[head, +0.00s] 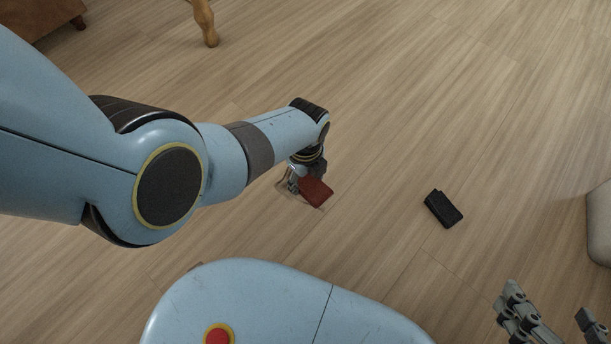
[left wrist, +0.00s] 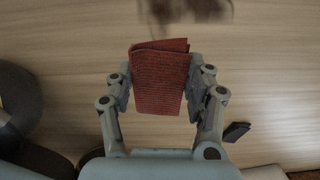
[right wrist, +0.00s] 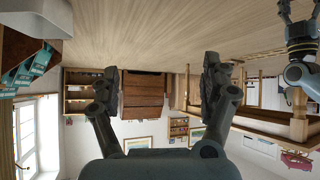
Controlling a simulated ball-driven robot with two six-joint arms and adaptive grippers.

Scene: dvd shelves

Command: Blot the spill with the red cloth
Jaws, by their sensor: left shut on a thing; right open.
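The red cloth (head: 316,191) is a small folded piece, held close above the wooden floor in the head view. My left gripper (head: 302,180) is shut on it. In the left wrist view the folded cloth (left wrist: 160,82) sits upright between both fingers. A faint glossy patch (head: 283,188), perhaps the spill, shows beside the left gripper, partly hidden by it. A dark brown blur at the top of the left wrist view may be a mark or a shadow; I cannot tell. My right gripper (head: 550,305) is open and empty at the lower right.
A black flat object (head: 443,208) lies on the floor right of the cloth. A wooden furniture leg (head: 206,22) stands at the top, a brown piece (head: 42,14) at the top left. A pale rounded object (head: 600,222) is at the right edge. Floor between is clear.

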